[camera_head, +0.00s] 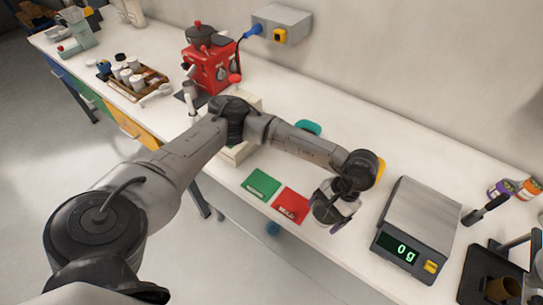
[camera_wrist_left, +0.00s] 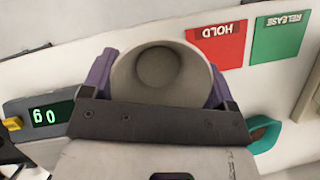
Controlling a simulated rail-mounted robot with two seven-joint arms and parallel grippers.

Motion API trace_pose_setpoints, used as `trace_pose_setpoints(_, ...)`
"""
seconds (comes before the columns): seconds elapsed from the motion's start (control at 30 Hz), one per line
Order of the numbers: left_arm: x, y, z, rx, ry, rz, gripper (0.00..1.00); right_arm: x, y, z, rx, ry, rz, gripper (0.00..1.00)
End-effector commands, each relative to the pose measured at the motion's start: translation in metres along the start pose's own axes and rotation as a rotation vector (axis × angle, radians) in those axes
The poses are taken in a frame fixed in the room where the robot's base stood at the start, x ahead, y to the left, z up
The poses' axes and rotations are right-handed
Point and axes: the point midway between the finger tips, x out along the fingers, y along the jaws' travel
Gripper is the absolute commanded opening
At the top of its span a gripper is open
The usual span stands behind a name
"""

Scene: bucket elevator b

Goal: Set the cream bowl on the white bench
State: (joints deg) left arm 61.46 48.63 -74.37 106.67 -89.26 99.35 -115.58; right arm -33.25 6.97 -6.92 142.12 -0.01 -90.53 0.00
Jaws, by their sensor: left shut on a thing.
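The cream bowl (camera_wrist_left: 158,68), greyish in this light, sits between the purple fingers of my left gripper (camera_wrist_left: 160,80) in the left wrist view. The gripper is shut on it, and its opening faces the camera. In the head view my left gripper (camera_head: 335,208) is over the front part of the white bench (camera_head: 365,165), between the red card and the scale. The wrist hides much of the bowl there. I cannot tell whether the bowl touches the bench. My right gripper is not in view.
A green RELEASE card (camera_head: 262,185) and a red HOLD card (camera_head: 290,204) lie left of the gripper. A scale (camera_head: 418,225) reading 0 g stands to its right. A teal object (camera_head: 307,127) lies behind my arm. A red machine (camera_head: 210,60) stands farther back.

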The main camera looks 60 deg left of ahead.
Motion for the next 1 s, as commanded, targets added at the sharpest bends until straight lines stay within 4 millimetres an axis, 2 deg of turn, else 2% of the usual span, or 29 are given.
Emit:
trace_pose_setpoints(0.03, -0.001, -0.009, 0.013, -0.029, -0.008, 0.011, 0.54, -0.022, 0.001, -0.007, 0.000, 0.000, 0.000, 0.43)
trace_pose_setpoints(0.1, 0.007, -0.021, 0.022, -0.075, -0.009, 0.029, 0.54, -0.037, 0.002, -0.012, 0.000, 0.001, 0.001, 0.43)
trace_pose_setpoints(0.3, 0.020, -0.057, 0.040, -0.237, -0.005, 0.094, 0.54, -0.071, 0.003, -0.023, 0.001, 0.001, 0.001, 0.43)
trace_pose_setpoints(0.5, 0.018, -0.090, 0.043, -0.448, -0.002, 0.181, 0.54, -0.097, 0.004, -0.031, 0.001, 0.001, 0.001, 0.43)
trace_pose_setpoints(0.6, 0.010, -0.109, 0.035, -0.612, -0.001, 0.249, 0.54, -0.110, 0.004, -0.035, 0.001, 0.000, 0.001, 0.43)
trace_pose_setpoints(0.7, -0.002, -0.129, 0.016, -0.850, 0.001, 0.350, 0.54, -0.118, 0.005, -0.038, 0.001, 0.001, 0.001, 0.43)
trace_pose_setpoints(1.0, -0.031, -0.145, -0.034, -1.400, 0.003, 0.587, 0.54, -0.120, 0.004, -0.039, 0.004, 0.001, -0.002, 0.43)
